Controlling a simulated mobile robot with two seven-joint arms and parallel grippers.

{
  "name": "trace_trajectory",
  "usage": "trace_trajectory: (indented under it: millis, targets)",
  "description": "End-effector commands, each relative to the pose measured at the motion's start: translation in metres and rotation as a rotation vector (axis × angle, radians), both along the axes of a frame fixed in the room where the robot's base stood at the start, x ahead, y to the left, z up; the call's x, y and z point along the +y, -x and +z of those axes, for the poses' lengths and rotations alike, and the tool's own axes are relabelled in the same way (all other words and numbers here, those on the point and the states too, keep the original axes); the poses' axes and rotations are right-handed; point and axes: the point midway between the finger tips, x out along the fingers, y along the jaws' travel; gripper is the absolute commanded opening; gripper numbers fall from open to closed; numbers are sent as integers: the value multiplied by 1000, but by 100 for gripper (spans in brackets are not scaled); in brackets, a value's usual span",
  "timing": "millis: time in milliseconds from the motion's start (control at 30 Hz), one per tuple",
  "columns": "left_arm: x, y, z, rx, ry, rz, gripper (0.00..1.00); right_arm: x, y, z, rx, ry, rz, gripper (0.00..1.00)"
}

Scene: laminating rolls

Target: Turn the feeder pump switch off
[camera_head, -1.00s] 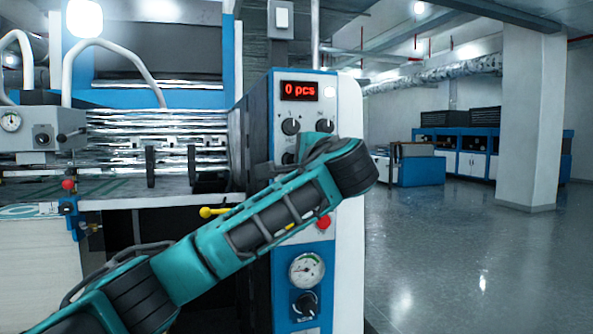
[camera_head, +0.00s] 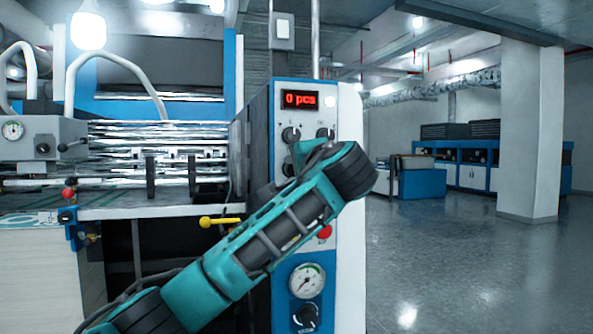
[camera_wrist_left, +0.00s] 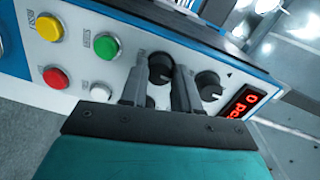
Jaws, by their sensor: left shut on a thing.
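The control panel (camera_head: 340,225) stands upright in the middle of the head view, with a red "0 pcs" display (camera_head: 299,100) and black rotary switches. In the left wrist view, the fingers of my left gripper (camera_wrist_left: 160,76) are shut on a black rotary switch (camera_wrist_left: 160,66), one finger on each side. Its label is too small to read, so I cannot tell which switch it is. Another black switch (camera_wrist_left: 208,85) sits between it and the display. In the head view my left arm hides the gripper and part of the panel. My right gripper is not in view.
Green (camera_wrist_left: 107,46), yellow (camera_wrist_left: 49,27) and red (camera_wrist_left: 55,77) buttons are close to the gripper. A yellow-handled lever (camera_head: 220,222) sticks out left of the panel. A gauge (camera_head: 306,280) sits low on the panel. The floor (camera_head: 450,260) to the right is clear.

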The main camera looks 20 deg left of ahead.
Motion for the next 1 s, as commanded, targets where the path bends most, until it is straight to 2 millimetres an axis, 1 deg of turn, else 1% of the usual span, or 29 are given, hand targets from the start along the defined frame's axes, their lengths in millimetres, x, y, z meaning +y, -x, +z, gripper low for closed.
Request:
trace_trajectory:
  millis: [33,67,300,333,567,667,767,1000]
  targets:
    - [-1,0,-2,3,2,-2,0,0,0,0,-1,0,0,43]
    - [-1,0,-2,3,2,-2,32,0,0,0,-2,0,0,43]
    - [-1,0,-1,2,0,-1,55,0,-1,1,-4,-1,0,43]
    - [-1,0,-1,2,0,-1,56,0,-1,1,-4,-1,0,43]
    - [-1,1,0,1,0,-1,56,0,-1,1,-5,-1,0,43]
    - [-5,5,0,-1,0,-3,56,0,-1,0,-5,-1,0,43]
    - [-14,16,0,-1,1,-5,56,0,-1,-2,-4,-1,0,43]
    - [-46,60,4,-2,1,-7,56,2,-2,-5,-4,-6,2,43]
